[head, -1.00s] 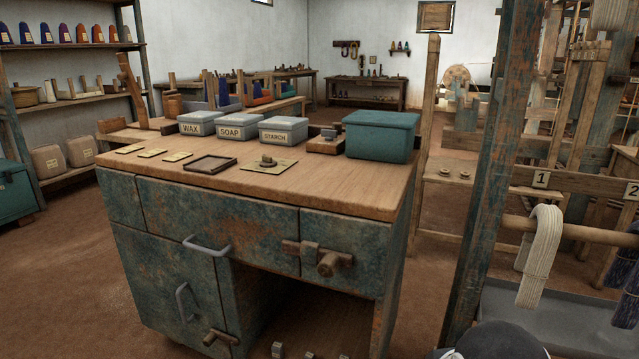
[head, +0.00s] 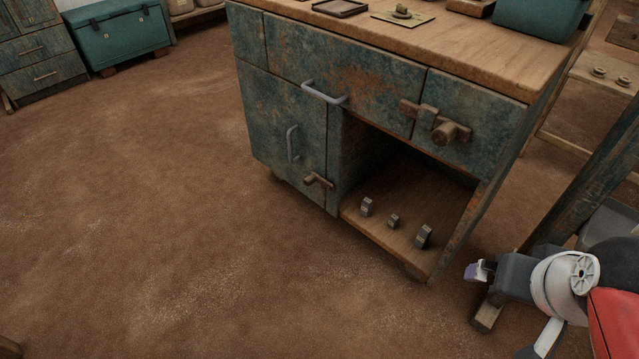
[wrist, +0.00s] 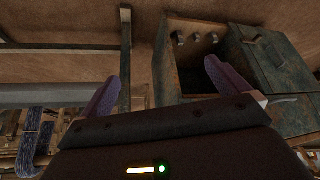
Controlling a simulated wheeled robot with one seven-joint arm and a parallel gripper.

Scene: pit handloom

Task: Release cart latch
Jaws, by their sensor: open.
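The cart (head: 385,80) is a worn teal cabinet with a wooden top and an open lower bay. A latch (head: 436,122) with a sliding bar and a round brown knob sits across the joint of its upper front panels. A second, smaller brown turn handle (head: 318,180) is on the lower left door. My gripper (head: 478,270) is low at the right of the cart, apart from it. In the wrist view my gripper (wrist: 160,85) is open, with nothing between its purple fingers. The cart (wrist: 175,85) shows there turned over, beyond the fingers; I cannot make out the latch.
Several small metal pieces (head: 394,221) stand on the bay's floor. A teal post (head: 585,175) stands right of the cart, close behind my arm. A teal chest (head: 117,35) is at the back left. The brown floor (head: 150,200) left of the cart is clear.

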